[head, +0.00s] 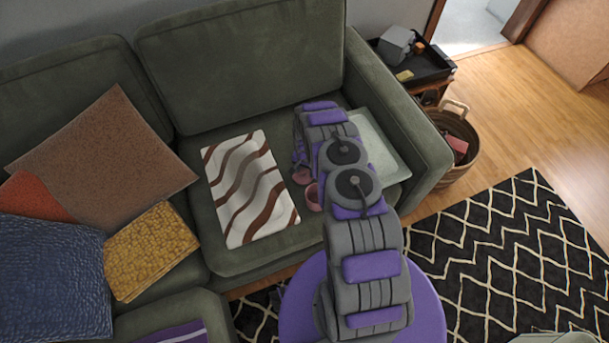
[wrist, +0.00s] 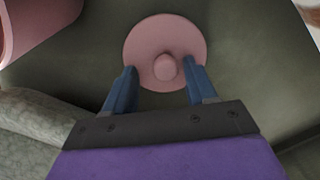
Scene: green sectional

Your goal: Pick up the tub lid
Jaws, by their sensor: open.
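The tub lid (wrist: 164,42) is a round pink disc with a small knob in its middle, lying on the green sofa seat. In the wrist view my open gripper (wrist: 160,80) has one blue finger on each side of the knob, with the fingertips over the near edge of the lid. I cannot tell whether the fingers touch it. In the head view the lid (head: 302,176) shows small beside my arm, which hides most of my gripper.
A striped brown and white cloth (head: 250,188) lies left of the lid on the seat. A pale cushion (head: 375,145) leans by the right armrest (head: 415,130). Several cushions fill the sofa's left part. A basket (head: 457,150) and a black tray (head: 415,65) stand beyond the armrest.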

